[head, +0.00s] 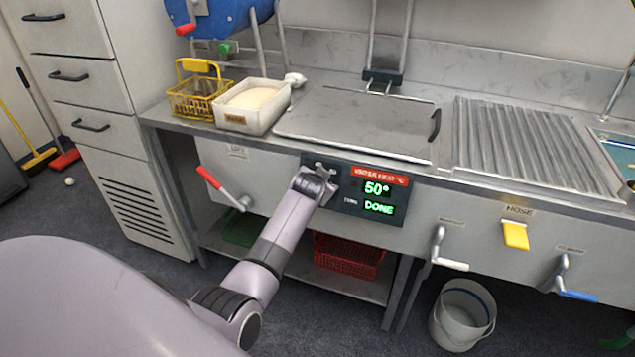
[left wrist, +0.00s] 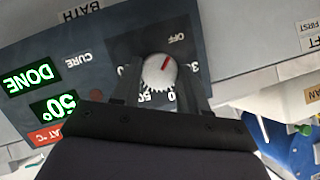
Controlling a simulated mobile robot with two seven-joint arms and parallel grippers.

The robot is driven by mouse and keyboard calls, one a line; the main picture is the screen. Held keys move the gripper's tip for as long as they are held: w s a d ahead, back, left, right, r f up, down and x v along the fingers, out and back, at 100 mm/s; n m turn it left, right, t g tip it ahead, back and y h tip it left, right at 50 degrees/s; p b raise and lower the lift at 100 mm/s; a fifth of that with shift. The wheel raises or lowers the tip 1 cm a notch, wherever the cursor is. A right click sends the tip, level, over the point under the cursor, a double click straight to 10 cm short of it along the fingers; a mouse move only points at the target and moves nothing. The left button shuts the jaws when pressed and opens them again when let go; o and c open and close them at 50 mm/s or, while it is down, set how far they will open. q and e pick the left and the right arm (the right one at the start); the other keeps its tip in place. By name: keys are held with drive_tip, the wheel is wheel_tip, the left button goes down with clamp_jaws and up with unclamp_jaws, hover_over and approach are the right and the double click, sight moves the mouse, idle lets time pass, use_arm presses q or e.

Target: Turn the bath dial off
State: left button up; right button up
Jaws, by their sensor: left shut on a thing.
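The bath dial (left wrist: 158,73) is a pale, ridged round knob with a red mark, on a dark control panel (left wrist: 105,30). In the left wrist view its red mark points up and slightly right, roughly toward the OFF label (left wrist: 177,38). My left gripper (left wrist: 160,80) has one finger on each side of the dial and is shut on it. In the head view my left gripper (head: 322,180) is at the left part of the panel (head: 347,207) and hides the dial. The green display (head: 378,198) reads 50° and DONE. My right gripper is not in view.
A lever with a red handle (head: 212,178) sticks out left of the panel. A white-handled lever (head: 450,264), a yellow hose handle (head: 515,235) and a blue-handled lever (head: 578,295) are on the right. A lidded bath (head: 350,118) lies above the panel.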

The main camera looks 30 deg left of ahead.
use_arm(q)
drive_tip(key=o, duration=1.1)
drive_tip(key=shift+c, duration=0.2)
drive_tip(key=p+v, duration=0.1)
drive_tip(key=v, duration=0.6)
drive_tip(key=shift+p, duration=0.3)
drive_tip(key=shift+s, duration=0.1)
